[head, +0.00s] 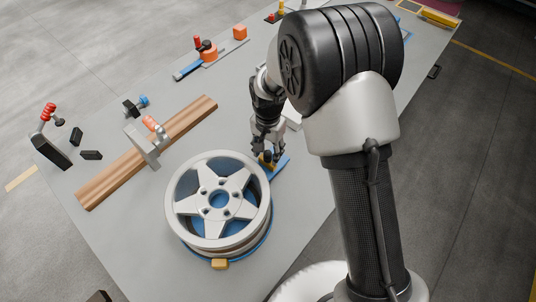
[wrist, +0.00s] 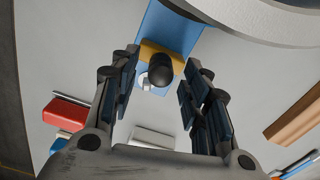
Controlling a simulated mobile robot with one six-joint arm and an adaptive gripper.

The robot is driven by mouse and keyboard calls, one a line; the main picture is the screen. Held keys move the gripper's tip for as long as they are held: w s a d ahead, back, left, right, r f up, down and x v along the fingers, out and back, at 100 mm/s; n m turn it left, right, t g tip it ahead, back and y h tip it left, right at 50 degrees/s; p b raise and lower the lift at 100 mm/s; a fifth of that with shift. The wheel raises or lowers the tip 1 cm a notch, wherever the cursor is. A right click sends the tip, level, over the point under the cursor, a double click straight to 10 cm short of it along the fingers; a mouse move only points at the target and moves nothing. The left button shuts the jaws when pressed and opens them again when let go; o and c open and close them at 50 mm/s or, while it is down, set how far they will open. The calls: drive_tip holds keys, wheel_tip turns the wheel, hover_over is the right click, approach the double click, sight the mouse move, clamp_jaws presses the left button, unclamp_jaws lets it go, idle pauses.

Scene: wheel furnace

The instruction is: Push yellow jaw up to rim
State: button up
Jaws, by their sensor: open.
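A silver five-spoke wheel (head: 218,205) lies flat on a blue base on the grey table. A yellow jaw (head: 266,161) sits on a blue rail (head: 281,167) at the wheel's upper right. In the wrist view the yellow jaw (wrist: 178,60) carries a black round knob (wrist: 161,72). Blue rail (wrist: 170,25) shows between the jaw and the rim (wrist: 265,25), so they look apart. My gripper (head: 267,152) is open over this jaw; in the wrist view its fingers (wrist: 161,62) stand on both sides of the knob. Finger contact cannot be told.
Another yellow jaw (head: 220,264) is at the wheel's near side. A wooden beam (head: 148,152) with a grey clamp (head: 142,146) lies left of the wheel. A red-handled clamp (head: 48,135) stands at the far left. An orange block (head: 240,31) is at the back.

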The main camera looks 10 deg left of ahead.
drive_tip(key=shift+f, duration=0.7)
drive_tip(key=shift+c, duration=0.5)
clamp_jaws()
